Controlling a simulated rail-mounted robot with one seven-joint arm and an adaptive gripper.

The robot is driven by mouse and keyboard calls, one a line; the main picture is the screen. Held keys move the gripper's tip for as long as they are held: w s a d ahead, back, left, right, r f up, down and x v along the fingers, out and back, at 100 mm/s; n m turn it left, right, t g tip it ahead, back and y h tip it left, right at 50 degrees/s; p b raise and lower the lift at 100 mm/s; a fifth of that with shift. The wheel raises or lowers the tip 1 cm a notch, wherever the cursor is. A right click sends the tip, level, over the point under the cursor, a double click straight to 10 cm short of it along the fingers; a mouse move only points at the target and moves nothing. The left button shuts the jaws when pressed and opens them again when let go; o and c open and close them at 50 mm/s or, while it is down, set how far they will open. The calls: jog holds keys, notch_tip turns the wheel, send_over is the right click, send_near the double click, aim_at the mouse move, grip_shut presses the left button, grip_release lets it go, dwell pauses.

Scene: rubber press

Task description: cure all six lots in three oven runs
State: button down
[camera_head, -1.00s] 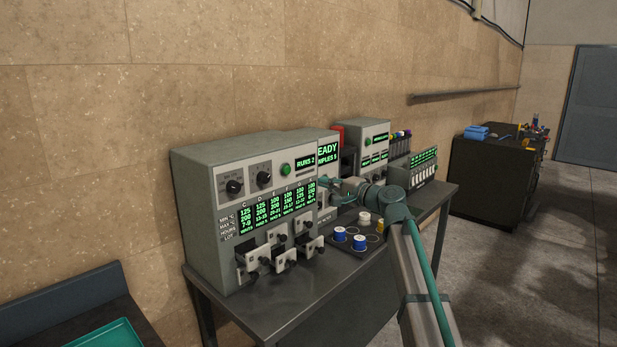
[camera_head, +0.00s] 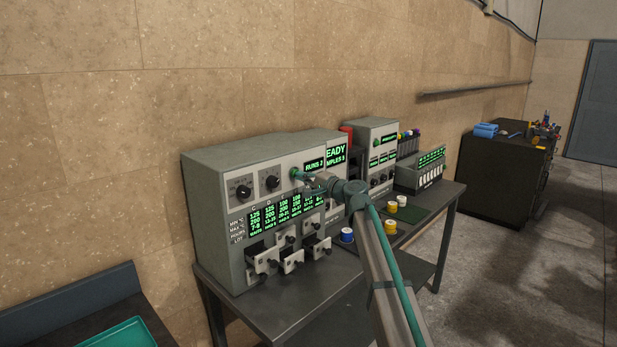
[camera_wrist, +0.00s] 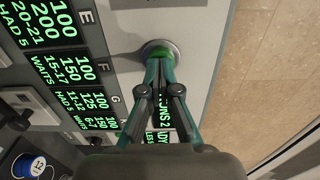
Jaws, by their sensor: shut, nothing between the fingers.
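The grey oven (camera_head: 205,200) stands on the dark table, with two knobs, drawers with handles (camera_head: 290,258) and a "RUNS 2" display (camera_head: 314,165). Its green panel (camera_head: 280,215) lists lots in columns; in the wrist view (camera_wrist: 60,60), E and G read "HAD 5" and F and H "WAITS". My gripper (camera_head: 298,175) is shut and empty at the oven's green button; the fingertips (camera_wrist: 160,62) overlap its edge in the wrist view (camera_wrist: 157,49). Contact cannot be told. A blue spool (camera_head: 347,235), a yellow one (camera_head: 390,227) and white ones (camera_head: 402,200) sit right of the oven.
A teal tray (camera_head: 120,335) lies at lower left. A dark cabinet (camera_head: 500,175) stands at right. My arm hides part of the table.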

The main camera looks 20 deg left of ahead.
dwell(0.3)
jog(key=shift+b+x, duration=0.9)
jog(key=b+v, duration=0.4)
jog(key=v, duration=1)
